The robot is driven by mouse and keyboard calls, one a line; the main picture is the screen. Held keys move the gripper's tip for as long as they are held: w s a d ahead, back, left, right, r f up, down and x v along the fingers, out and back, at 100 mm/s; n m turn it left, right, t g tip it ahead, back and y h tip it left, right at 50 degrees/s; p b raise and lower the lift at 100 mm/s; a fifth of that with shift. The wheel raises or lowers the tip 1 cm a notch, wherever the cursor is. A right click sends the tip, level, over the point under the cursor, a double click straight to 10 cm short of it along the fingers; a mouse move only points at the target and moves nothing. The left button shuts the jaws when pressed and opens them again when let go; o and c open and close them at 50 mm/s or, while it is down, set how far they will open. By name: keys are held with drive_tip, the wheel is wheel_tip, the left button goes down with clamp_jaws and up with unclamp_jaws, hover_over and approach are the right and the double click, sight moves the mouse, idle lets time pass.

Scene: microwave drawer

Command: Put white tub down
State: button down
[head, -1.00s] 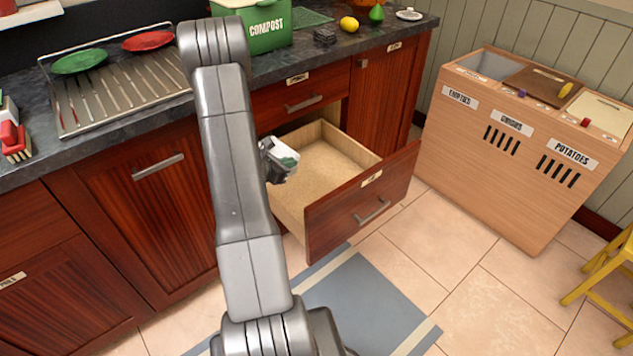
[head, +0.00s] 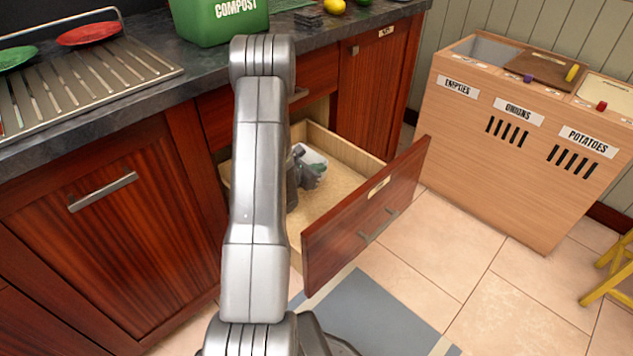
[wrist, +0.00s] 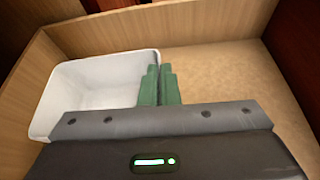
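The white tub (head: 312,156) is inside the open drawer (head: 366,238), toward its back left, partly hidden behind my arm and gripper in the head view. In the wrist view, the empty tub (wrist: 92,88) fills the left side of the drawer, close to the wooden walls. My gripper (wrist: 160,67) has its two green fingers close together on the tub's right wall, with the rim between them. I cannot tell whether the tub's base touches the drawer floor. In the head view my gripper (head: 310,172) is down inside the drawer.
Bare drawer floor (wrist: 225,80) lies right of the tub. The worktop (head: 150,95) with a green compost bin (head: 215,22) stands above. A wooden bin unit (head: 510,150) is on the right, with tiled floor between it and the drawer.

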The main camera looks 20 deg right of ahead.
drive_tip(key=shift+f+b, duration=0.4)
drive_tip(key=shift+f, duration=1.55)
drive_tip(key=shift+f, duration=0.15)
drive_tip(key=c, duration=1.7)
unclamp_jaws()
drive_tip(key=shift+r, duration=0.25)
drive_tip(key=p+v, duration=0.1)
drive_tip(key=v, duration=1.1)
drive_tip(key=shift+f+p, duration=0.1)
drive_tip(key=shift+p, duration=0.25)
